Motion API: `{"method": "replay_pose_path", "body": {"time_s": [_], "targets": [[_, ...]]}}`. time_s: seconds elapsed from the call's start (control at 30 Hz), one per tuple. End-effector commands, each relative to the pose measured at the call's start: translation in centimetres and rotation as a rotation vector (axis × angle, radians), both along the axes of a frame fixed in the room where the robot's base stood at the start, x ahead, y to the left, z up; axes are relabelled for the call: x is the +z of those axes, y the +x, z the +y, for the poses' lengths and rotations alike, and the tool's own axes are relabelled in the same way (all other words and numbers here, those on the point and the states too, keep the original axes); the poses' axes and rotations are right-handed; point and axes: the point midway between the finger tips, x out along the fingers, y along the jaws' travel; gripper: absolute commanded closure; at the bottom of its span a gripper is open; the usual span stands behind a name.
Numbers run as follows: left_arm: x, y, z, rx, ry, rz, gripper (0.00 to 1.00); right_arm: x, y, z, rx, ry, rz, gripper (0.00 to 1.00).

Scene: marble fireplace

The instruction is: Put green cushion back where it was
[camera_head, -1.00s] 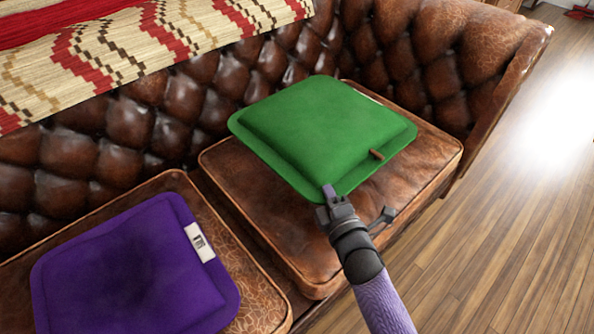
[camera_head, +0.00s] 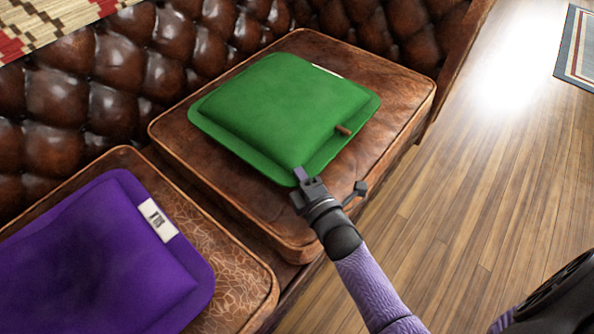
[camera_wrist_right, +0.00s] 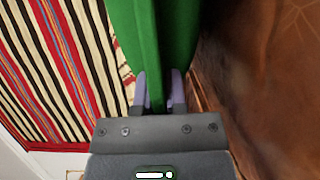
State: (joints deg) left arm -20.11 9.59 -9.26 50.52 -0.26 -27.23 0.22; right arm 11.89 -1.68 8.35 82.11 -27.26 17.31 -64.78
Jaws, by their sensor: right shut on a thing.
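The green cushion (camera_head: 285,105) is over the right brown leather seat cushion (camera_head: 410,85), its outline inside the seat's. A white label shows at its far edge and a small brown piece near its right edge. I cannot tell whether its underside touches the seat. My right gripper (camera_head: 301,178) is shut on its near corner. In the right wrist view the green cushion's edge (camera_wrist_right: 160,45) runs between the two fingers of my right gripper (camera_wrist_right: 160,80). My left gripper is not in view.
A purple cushion (camera_head: 100,255) with a white label lies on the left seat. The tufted leather backrest (camera_head: 120,65) rises behind, with a patterned throw (camera_head: 40,20) on top. Open wooden floor (camera_head: 480,180) lies at right, with a blue-bordered rug (camera_head: 580,50) beyond.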

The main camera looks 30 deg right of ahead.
Motion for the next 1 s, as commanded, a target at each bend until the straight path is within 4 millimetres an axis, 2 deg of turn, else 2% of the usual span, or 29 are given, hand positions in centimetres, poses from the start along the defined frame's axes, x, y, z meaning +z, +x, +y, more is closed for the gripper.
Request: {"method": "replay_pose_path", "body": {"time_s": [0.1, 0.13, 0.27, 0.6, 0.67, 0.83, 1.0], "targets": [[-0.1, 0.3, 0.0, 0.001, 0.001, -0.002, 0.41, -0.1, 0.1, 0.0, 0.001, -0.001, -0.004, 1.00], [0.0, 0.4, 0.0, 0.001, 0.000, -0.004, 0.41, -0.1, 0.0, 0.0, 0.000, 0.000, 0.000, 0.79], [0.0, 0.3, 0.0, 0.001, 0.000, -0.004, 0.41, -0.1, 0.0, 0.0, 0.000, 0.000, 0.000, 0.52], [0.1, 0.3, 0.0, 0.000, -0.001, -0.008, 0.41, 0.1, 0.0, 0.0, 0.000, 0.000, 0.000, 0.50], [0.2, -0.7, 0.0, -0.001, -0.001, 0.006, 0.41, 0.3, -0.2, 0.0, 0.000, 0.000, 0.000, 0.50], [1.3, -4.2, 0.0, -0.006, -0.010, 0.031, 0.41, 0.5, -3.0, 0.1, -0.001, 0.002, 0.001, 0.50], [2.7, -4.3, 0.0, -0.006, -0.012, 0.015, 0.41, 0.6, -7.4, 0.1, -0.001, 0.002, 0.001, 0.50]]}}
